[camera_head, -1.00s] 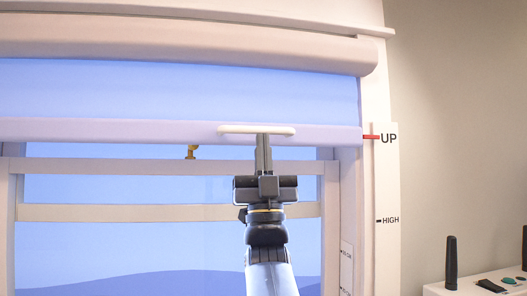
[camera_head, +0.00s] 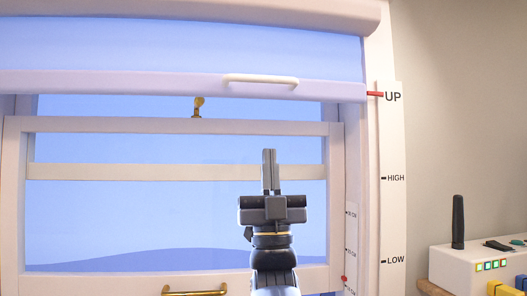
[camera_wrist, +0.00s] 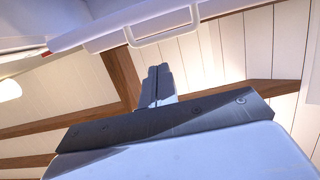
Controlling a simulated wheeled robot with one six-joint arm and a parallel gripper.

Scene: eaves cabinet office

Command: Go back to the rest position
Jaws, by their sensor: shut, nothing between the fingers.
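My gripper (camera_head: 269,155) points up in front of the window, its two fingers together with nothing between them. It also shows in the wrist view (camera_wrist: 158,72), fingers closed. The blind's white handle (camera_head: 261,80) is above the fingertips in the head view, with a clear gap between. In the wrist view the handle (camera_wrist: 163,27) is a white loop just beyond the fingers, apart from them. The blind's bottom bar (camera_head: 150,84) is level with the red pointer (camera_head: 374,94) at the UP mark.
The window sash (camera_head: 90,126) has a brass latch (camera_head: 198,106) on top and a brass pull (camera_head: 195,291) low down. A scale board (camera_head: 393,220) stands right of the frame. A white box with coloured buttons (camera_head: 480,266) and a black upright object (camera_head: 458,222) are at lower right.

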